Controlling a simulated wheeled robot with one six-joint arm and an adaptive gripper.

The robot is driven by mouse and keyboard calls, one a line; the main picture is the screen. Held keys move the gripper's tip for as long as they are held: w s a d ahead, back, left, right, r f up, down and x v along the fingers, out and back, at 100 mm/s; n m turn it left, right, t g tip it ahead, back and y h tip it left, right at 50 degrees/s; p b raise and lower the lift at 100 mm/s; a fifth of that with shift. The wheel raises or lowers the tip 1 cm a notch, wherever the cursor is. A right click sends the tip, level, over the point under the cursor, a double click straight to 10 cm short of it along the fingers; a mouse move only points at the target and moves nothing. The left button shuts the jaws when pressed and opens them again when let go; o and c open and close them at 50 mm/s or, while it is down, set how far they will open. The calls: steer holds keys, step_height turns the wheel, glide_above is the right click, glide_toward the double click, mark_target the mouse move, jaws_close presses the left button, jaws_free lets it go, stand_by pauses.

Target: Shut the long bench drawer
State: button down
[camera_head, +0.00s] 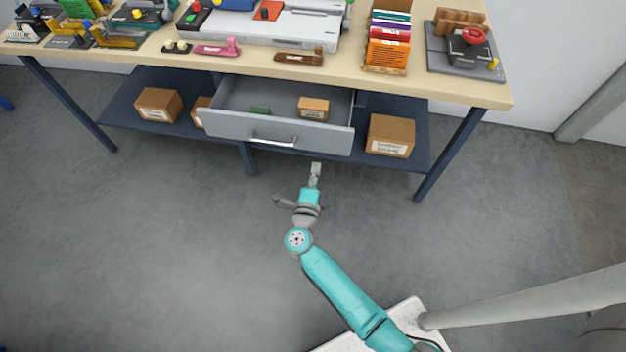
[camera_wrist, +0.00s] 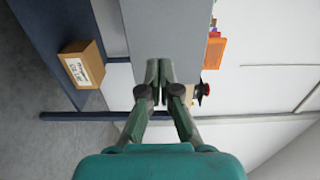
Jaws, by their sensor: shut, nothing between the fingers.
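The long bench drawer (camera_head: 225,125) hangs open under the bench top, its grey front pulled out toward me. A light bar handle (camera_head: 274,140) is on the front. Inside the drawer are a small brown box (camera_head: 313,108) and a green item (camera_head: 260,110). My gripper (camera_head: 316,167) is just in front of the drawer, right of the handle, with its fingers shut and empty. In the wrist view, the fingertips (camera_wrist: 159,68) overlap the edge of the grey drawer front (camera_wrist: 165,28). I cannot tell whether they touch it.
The bench (camera_head: 465,92) carries several tools and holders. Its dark lower shelf (camera_head: 125,97) holds cardboard boxes, one at the right (camera_head: 390,135) beside the drawer. Dark bench legs stand at both sides. The concrete floor (camera_head: 150,240) in front is clear.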

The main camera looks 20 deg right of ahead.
mark_target(322, 143)
steer(key=x, duration=0.7)
steer(key=shift+w+d, duration=0.15)
steer(key=shift+w, duration=0.05)
